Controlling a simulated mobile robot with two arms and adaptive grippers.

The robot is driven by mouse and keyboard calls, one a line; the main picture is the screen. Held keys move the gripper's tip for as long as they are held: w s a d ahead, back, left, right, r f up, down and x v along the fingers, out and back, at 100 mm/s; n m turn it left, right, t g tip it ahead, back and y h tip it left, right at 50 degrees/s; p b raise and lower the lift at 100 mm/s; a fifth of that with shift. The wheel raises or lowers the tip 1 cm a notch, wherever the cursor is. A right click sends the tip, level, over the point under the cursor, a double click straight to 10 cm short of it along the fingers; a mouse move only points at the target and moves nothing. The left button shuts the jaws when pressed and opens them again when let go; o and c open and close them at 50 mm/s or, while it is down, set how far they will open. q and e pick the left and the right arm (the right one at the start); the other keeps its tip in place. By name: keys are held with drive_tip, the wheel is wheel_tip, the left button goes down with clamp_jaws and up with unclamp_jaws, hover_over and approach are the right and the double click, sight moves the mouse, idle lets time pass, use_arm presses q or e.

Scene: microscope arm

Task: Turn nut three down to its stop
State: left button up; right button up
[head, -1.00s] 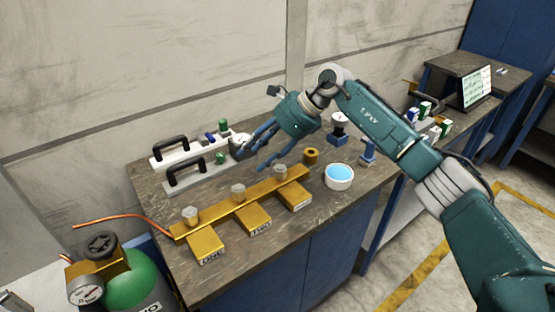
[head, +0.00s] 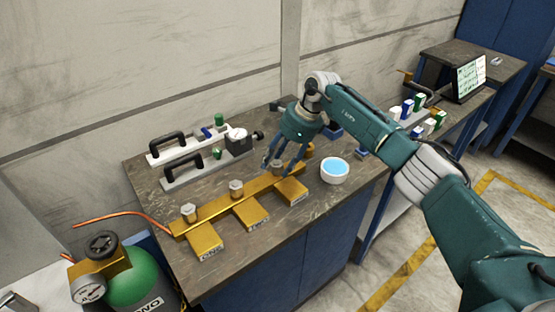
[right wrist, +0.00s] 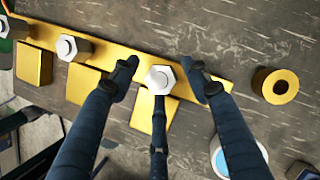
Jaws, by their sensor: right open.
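A brass manifold bar (head: 212,211) lies on the bench with three branch blocks and hex nuts. Nut one (head: 189,212) and nut two (head: 236,188) stand at the left and middle. Nut three (right wrist: 160,80) is at the right end, a silver hex nut with a pale round top. My right gripper (head: 277,170) points down over nut three. In the right wrist view its dark fingers (right wrist: 162,78) are spread, two on either side of nut three and one below, with gaps at the sides. In the head view the fingers partly hide nut three. My left gripper is out of view.
A brass ring (right wrist: 275,85) and a white dish with blue contents (head: 335,171) lie right of the bar. Black-handled fixtures (head: 212,168) stand behind it. A green gas cylinder (head: 137,277) with a gauge and copper pipe stands at the left front.

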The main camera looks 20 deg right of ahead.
drive_tip(key=shift+a+f, duration=0.1)
drive_tip(key=shift+f, duration=0.15)
